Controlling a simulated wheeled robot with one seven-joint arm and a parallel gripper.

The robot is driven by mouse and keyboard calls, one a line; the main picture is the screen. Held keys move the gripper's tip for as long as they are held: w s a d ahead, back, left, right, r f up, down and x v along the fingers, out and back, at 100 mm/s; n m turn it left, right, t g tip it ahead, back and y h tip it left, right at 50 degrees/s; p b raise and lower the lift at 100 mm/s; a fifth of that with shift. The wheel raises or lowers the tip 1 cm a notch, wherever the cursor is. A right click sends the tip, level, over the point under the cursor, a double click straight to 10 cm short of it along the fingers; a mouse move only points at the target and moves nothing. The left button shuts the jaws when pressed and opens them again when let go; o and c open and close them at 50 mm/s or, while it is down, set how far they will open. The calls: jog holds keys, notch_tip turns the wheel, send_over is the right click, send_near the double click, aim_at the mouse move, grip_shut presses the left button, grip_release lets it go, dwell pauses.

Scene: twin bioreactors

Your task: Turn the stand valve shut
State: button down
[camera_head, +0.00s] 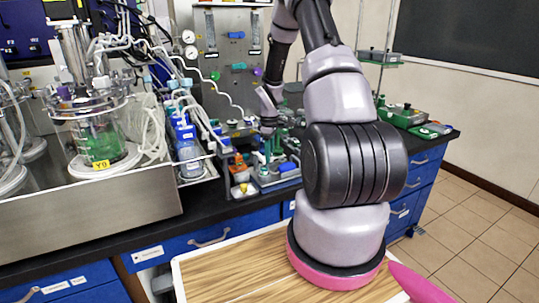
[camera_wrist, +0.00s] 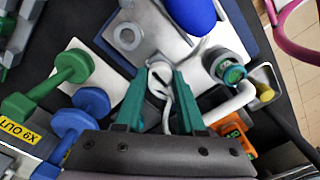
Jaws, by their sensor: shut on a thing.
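My gripper shows in the wrist view (camera_wrist: 160,88) with its two teal fingers pointing away from the camera. It is shut on a small pale grey round piece (camera_wrist: 161,70) with a dark slot, which appears to be the stand valve. The fingers hide much of its sides, and its turn angle cannot be told. A pale curved tube or stem runs down between the fingers. In the head view my gripper (camera_head: 264,142) is small and partly hidden among the bench equipment. The valve is not clear there.
A green double-ended handle (camera_wrist: 75,68) and a blue one (camera_wrist: 83,113) lie left of my fingers. The glass bioreactor (camera_head: 95,125) stands left. Blue drawers (camera_head: 195,240) front the bench.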

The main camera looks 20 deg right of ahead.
jog(key=m, duration=0.4)
jog(key=shift+m, duration=0.3)
jog(key=m, duration=0.4)
jog(key=shift+m, duration=0.3)
jog(key=m, duration=0.4)
jog(key=shift+m, duration=2)
jog(key=c, duration=0.5)
grip_release()
jog(key=shift+r, duration=0.1)
